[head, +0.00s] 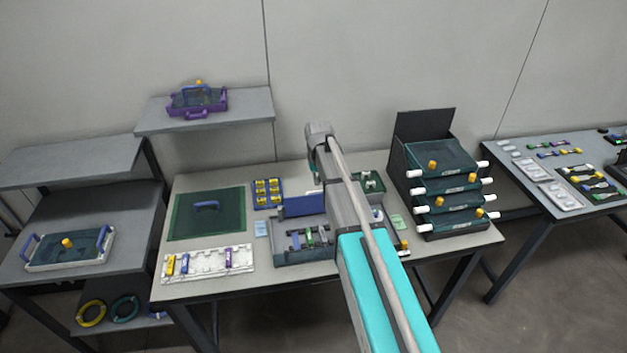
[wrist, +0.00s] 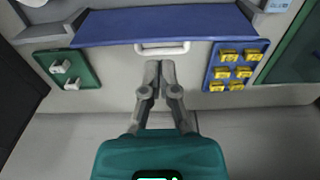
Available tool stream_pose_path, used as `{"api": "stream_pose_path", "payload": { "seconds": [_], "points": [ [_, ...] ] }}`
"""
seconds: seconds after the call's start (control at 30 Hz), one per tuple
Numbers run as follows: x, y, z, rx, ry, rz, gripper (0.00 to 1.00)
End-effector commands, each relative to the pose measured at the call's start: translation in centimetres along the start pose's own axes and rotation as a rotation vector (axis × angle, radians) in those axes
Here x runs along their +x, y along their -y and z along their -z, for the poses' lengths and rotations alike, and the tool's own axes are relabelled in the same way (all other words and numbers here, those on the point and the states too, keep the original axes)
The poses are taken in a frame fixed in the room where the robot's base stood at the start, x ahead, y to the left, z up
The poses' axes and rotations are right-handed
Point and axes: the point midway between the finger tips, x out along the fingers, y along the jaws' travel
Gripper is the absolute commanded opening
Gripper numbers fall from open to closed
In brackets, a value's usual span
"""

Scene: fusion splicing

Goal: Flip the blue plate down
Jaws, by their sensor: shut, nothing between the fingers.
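The blue plate (head: 304,206) stands raised along the back of the grey splicing unit (head: 290,253) on the middle table. In the wrist view the plate (wrist: 165,27) spans the top, with a white bar handle (wrist: 162,48) at its near edge. My gripper (wrist: 158,66) is shut and empty, its fingertips just short of the handle in the picture. Whether they touch it I cannot tell. In the head view my arm hides most of the gripper and the unit's right side.
A blue tray of yellow pieces (head: 268,193) lies left of the plate. A green tray (wrist: 69,68) lies on its other side. A green mat (head: 185,225) and white rack (head: 208,264) fill the table's left; a dark stacked rack (head: 416,127) stands right.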

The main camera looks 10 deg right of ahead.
Motion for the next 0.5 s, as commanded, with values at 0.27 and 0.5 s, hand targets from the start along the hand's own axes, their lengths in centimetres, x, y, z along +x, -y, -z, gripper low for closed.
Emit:
{"api": "stream_pose_path", "payload": {
  "seconds": [0.27,0.5],
  "points": [
    [-1.7,0.1,7.6,0.000,-0.011,0.000,0.00],
    [-1.7,0.1,7.9,-0.001,-0.013,0.000,0.00]
  ]
}}
